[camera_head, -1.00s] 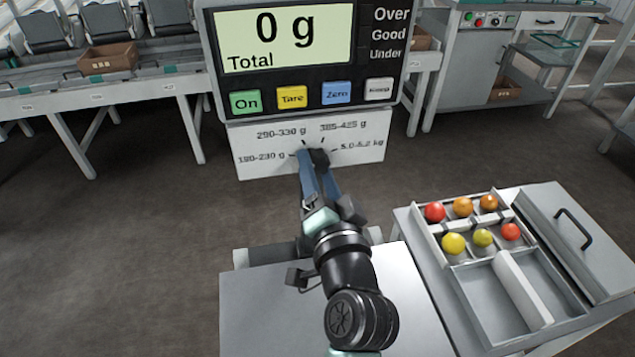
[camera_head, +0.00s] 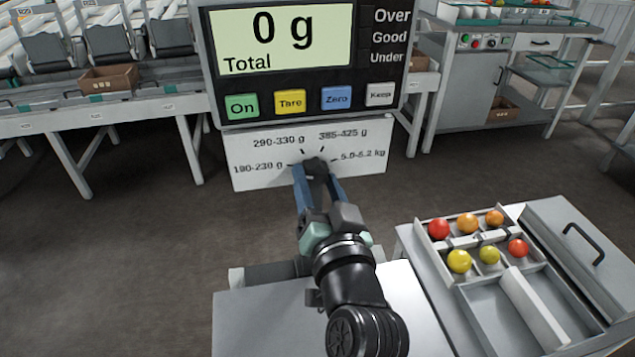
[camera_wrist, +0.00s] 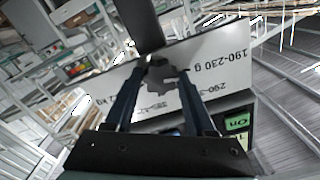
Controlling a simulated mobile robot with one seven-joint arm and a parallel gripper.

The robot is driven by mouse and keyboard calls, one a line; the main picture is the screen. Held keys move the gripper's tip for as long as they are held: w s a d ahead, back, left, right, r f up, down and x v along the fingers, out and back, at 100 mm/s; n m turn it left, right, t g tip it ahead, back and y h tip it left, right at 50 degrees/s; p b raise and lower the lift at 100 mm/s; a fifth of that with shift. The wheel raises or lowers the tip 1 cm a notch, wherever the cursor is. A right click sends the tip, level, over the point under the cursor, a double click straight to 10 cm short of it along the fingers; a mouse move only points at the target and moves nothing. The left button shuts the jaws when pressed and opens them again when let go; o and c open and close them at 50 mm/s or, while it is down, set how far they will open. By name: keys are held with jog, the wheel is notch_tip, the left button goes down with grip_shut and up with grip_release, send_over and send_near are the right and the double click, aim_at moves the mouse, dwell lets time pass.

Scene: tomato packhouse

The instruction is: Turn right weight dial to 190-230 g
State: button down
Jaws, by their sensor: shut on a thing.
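The right weight dial (camera_head: 316,165) is a small dark knob on a white panel (camera_head: 245,180) below the scale display (camera_head: 285,40). Printed marks around it read 190-230 g at lower left, 290-330 g at upper left, 385-425 g at upper right and 5.0-5.2 kg at right. My gripper (camera_head: 316,176) is shut on the dial, with one blue finger on either side. In the wrist view the dark dial (camera_wrist: 160,74) sits between the fingertips. The fingers partly hide it, and I cannot tell which mark it points to.
The display reads 0 g Total, with On, Tare, Zero and Keep buttons (camera_head: 380,94) below. A tray (camera_head: 440,262) of several tomatoes stands at the right. A pale worktop (camera_head: 260,325) lies under my arm. A conveyor bench (camera_head: 90,118) stands behind at left.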

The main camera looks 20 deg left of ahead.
jog(key=shift+c, duration=1.3)
grip_release()
jog(key=v, duration=1.3)
jog(key=shift+b, duration=0.35)
